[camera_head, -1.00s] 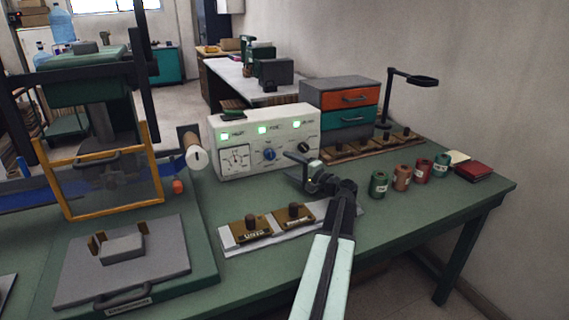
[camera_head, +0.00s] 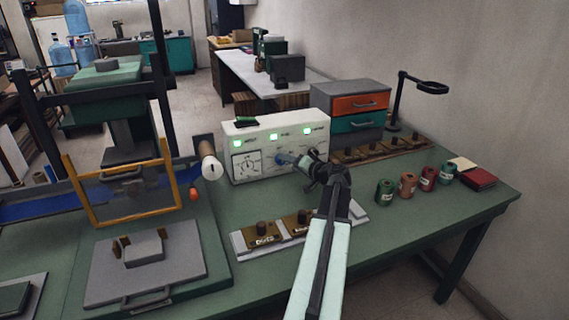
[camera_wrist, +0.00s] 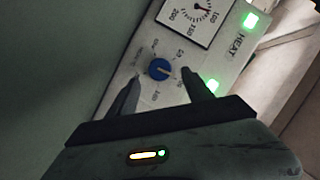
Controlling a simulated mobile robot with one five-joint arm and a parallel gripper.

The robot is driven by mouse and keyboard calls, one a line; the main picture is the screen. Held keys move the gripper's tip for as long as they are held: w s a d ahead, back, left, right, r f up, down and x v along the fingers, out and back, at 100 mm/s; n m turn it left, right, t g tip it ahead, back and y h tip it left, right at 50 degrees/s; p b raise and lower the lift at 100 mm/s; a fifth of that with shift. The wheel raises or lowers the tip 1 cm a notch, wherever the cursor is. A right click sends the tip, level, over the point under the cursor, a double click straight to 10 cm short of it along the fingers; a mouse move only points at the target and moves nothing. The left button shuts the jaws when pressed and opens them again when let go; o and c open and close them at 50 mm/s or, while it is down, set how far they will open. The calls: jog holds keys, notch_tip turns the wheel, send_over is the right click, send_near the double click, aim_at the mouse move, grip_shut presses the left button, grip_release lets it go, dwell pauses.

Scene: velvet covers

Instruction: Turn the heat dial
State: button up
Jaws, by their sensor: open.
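The white control box (camera_head: 245,137) stands on the green bench with a gauge (camera_head: 246,164) at its left and green lamps along its top. Its blue dial (camera_head: 281,158) is in the middle of the front face. In the wrist view the blue dial (camera_wrist: 159,69) has a pale pointer line and printed marks around it. The word HEAT (camera_wrist: 236,47) is on the panel to its upper right. My gripper (camera_head: 298,162) is open in front of the panel. In the wrist view my gripper's fingertips (camera_wrist: 160,80) lie either side of the dial's lower part, with visible gaps; contact does not show.
A press with a yellow-framed guard (camera_head: 130,215) stands at the left. A pale roll (camera_head: 211,168) sits beside the box. Brass plates with knobs (camera_head: 262,236) lie in front. Small spools (camera_head: 407,185) and a drawer unit (camera_head: 348,110) are at the right.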

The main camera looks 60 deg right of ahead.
jog(key=x, duration=0.4)
jog(key=shift+w+d+b, duration=0.1)
jog(key=shift+w+b, duration=0.1)
jog(key=shift+b, duration=0.2)
grip_shut()
jog(key=shift+d+f+m+b, duration=0.1)
jog(key=shift+f+m+b, duration=0.25)
jog(key=shift+m+b, duration=0.25)
jog(key=shift+s+r+t, duration=0.1)
jog(key=shift+r+t, duration=0.15)
jog(key=shift+t, duration=0.15)
grip_release()
jog(key=p+v, duration=0.1)
jog(key=v, duration=0.6)
jog(key=shift+s+a+r+p, duration=0.2)
jog(key=shift+s+p, duration=0.1)
jog(key=shift+p, duration=0.1)
